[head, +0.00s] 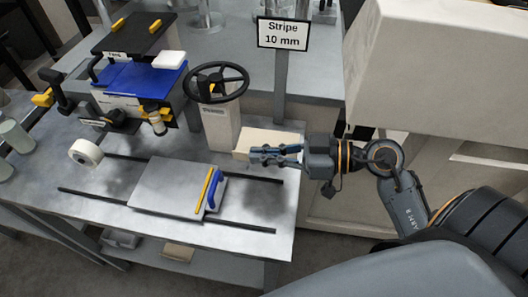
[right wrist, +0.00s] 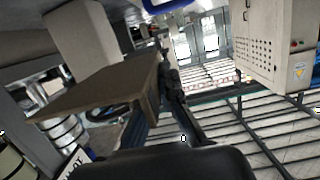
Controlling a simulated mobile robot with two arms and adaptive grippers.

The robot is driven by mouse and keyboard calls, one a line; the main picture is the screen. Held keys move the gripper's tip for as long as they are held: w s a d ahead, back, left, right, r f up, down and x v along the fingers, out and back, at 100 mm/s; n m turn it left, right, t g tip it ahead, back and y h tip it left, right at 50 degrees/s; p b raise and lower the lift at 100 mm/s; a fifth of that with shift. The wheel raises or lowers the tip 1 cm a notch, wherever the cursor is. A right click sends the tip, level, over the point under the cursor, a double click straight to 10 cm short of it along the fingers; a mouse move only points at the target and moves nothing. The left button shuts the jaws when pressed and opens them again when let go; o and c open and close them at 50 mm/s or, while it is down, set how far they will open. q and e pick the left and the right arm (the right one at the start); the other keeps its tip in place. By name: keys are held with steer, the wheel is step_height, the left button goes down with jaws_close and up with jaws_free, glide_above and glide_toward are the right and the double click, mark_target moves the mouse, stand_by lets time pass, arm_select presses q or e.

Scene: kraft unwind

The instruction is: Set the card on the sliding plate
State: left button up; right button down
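The card (head: 262,137) is a flat cream piece held above the table's right part, beside the handwheel post. My right gripper (head: 262,155) is shut on it. In the right wrist view the card (right wrist: 105,88) looks brown and thick, gripped between the dark fingers (right wrist: 155,115). The sliding plate (head: 160,185) is a bare light-grey plate on two dark rails, to the left of and below the card in the head view. It has a yellow strip (head: 207,188) and a blue handle (head: 216,189) at its right end. My left gripper is not in view.
A black handwheel (head: 217,82) on a pale post (head: 220,125) stands behind the plate. A machine with a blue bed (head: 140,78) stands at the back left. A white roll (head: 86,152) lies left of the plate. A sign (head: 283,34) reads "Stripe 10 mm".

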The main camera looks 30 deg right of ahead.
mark_target(262, 143)
steer(key=w+d, duration=0.1)
steer(key=w+f, duration=0.1)
steer(key=w+d+f, duration=0.1)
steer(key=w, duration=0.1)
steer(key=shift+d, duration=0.3)
steer(key=w+f, duration=0.1)
steer(key=d+f, duration=0.1)
steer(key=w+f+b, duration=0.1)
steer(key=f, duration=0.1)
steer(key=shift+w+d+f, duration=0.1)
steer(key=shift+w+d, duration=0.25)
steer(key=shift+w+d+f, duration=0.2)
steer(key=shift+w+f, duration=0.15)
steer(key=shift+f, duration=0.15)
steer(key=f, duration=0.3)
steer(key=shift+w+d+f+b, duration=0.1)
steer(key=shift+w+b, duration=0.1)
steer(key=shift+b, duration=0.1)
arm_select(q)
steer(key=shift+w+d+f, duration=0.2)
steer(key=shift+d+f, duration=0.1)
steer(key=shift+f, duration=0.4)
arm_select(e)
steer(key=shift+f, duration=0.15)
steer(key=shift+f, duration=0.15)
steer(key=c, duration=1.5)
jaws_free()
